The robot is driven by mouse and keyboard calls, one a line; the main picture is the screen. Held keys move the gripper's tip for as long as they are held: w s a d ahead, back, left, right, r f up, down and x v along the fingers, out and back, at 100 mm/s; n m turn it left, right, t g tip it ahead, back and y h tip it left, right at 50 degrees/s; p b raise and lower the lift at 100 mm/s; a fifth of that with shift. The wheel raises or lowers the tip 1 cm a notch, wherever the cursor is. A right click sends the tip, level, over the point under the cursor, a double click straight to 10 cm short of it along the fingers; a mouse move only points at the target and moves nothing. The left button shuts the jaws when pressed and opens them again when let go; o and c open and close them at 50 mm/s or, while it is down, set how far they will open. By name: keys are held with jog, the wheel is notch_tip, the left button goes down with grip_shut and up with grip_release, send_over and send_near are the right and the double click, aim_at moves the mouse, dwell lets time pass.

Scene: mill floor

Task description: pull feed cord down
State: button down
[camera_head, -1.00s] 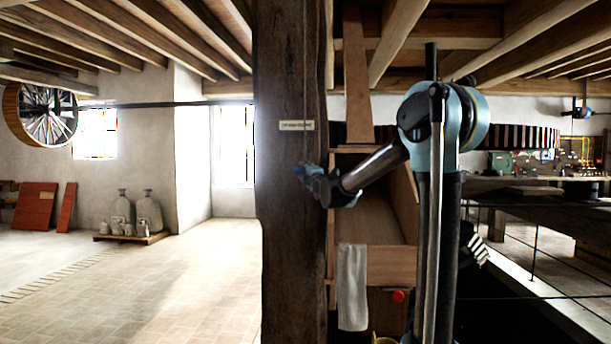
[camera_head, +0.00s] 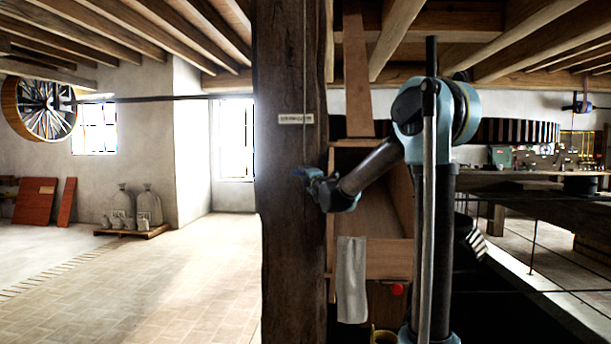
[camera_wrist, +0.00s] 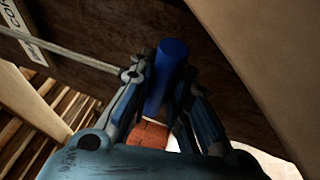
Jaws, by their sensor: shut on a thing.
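The feed cord (camera_wrist: 60,50) is a thin pale line running along the dark wooden post to a blue cylindrical handle (camera_wrist: 168,66) in the wrist view. In the head view the cord (camera_head: 305,60) hangs faintly down the post face, past a small white label (camera_head: 296,119). My gripper (camera_wrist: 165,92) is shut on the blue handle, with one finger on each side of it. In the head view my gripper (camera_head: 303,173) is in front of the post, below the label; the handle is mostly hidden there by the fingers.
The thick wooden post (camera_head: 290,260) stands right behind my gripper. A wooden chute (camera_head: 385,252) with a hanging pale cloth (camera_head: 351,280) and a red button (camera_head: 397,289) is just to the right. Open tiled floor (camera_head: 150,275) lies to the left.

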jog(key=c, duration=1.5)
grip_release()
